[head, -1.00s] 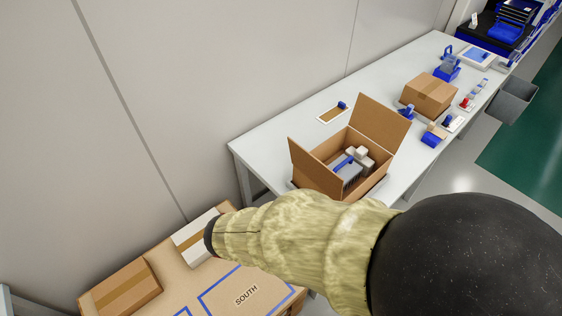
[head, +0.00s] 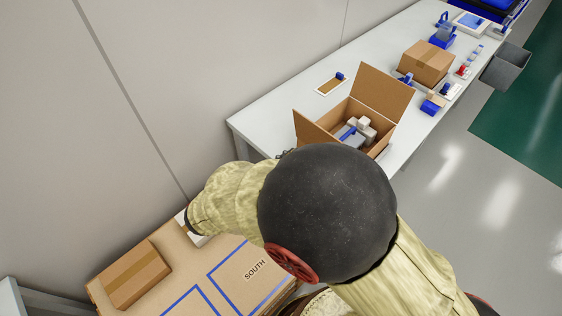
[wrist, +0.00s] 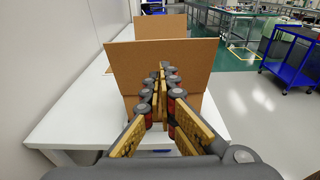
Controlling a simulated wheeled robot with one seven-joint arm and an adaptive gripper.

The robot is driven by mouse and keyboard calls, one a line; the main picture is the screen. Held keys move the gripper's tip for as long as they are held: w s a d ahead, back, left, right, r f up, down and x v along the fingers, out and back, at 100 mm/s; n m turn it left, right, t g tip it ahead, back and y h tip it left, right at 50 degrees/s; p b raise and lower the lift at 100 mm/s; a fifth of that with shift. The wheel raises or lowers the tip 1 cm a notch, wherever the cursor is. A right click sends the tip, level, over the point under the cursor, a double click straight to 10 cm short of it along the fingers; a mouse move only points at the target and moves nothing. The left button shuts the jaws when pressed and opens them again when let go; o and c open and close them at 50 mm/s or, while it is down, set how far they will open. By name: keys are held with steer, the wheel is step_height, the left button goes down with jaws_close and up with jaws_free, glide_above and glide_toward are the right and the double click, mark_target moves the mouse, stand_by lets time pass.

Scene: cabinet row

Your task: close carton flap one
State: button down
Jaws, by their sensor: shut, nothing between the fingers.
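The open carton (head: 378,148) stands on the white table, with grey and pale items inside. Its near-left flap (head: 313,132) and far-right flap (head: 385,91) both stand up. I cannot tell which is flap one. In the wrist view the near flap (wrist: 190,58) stands as a broad brown panel in front of my gripper, with the far flap (wrist: 160,26) behind it. My arm hides the gripper in the head view.
A taped carton (head: 427,62) and small blue tools stand farther along the table (head: 290,112). A large box marked SOUTH (head: 235,262) with a smaller carton (head: 135,274) on top is at lower left. A wall runs along the left. Floor at right is open.

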steer(key=r+b+x, duration=0.1)
steer(key=b+x, duration=0.1)
steer(key=x, duration=0.6)
steer(key=shift+w+d, duration=0.2)
steer(key=shift+d, duration=0.05)
steer(key=shift+r, duration=0.1)
steer(key=shift+w+d+r+g+y+p, duration=0.2)
steer(key=shift+w+r+g+y+p, duration=0.1)
steer(key=shift+p, duration=0.65)
